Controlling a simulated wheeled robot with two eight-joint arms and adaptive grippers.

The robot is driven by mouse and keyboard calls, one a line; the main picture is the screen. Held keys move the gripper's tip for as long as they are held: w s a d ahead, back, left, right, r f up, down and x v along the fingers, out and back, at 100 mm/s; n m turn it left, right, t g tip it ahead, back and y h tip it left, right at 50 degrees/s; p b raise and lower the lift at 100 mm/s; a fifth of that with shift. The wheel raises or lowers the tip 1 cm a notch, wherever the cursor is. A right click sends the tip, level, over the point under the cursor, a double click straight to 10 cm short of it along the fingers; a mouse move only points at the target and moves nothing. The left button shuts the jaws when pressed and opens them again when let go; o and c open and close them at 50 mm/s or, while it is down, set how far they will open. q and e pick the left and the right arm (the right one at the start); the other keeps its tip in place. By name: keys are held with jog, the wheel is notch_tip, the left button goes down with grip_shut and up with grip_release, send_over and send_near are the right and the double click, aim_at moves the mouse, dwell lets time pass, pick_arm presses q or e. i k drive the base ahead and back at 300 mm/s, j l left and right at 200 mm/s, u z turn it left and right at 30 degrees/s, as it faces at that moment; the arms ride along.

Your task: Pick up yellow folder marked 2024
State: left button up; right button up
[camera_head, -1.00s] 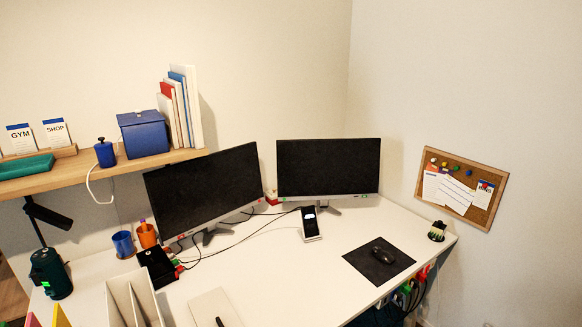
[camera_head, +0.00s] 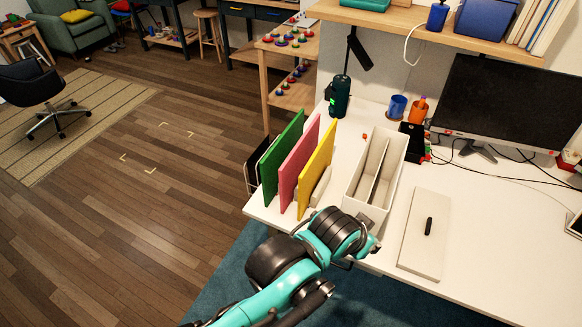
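In the head view a yellow folder (camera_head: 318,166) stands upright on the white desk, the rightmost of a row with a pink folder (camera_head: 299,163) and a green folder (camera_head: 282,158). No 2024 marking can be read from here. My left arm comes in from the bottom, in front of the desk's near edge. Its gripper (camera_head: 366,252) is at the near edge of the desk, below and right of the yellow folder and apart from it. The fingers are too small and dark to tell if they are open. My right gripper is not in view.
A white divided file box (camera_head: 357,200) stands right of the yellow folder. A flat white panel with a black handle (camera_head: 429,226) lies further right. Behind are a dark green bottle (camera_head: 340,96), a blue cup (camera_head: 397,107), an orange cup (camera_head: 417,110) and a monitor (camera_head: 505,108).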

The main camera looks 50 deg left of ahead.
aim_at(308, 179)
jog(key=u, duration=1.45)
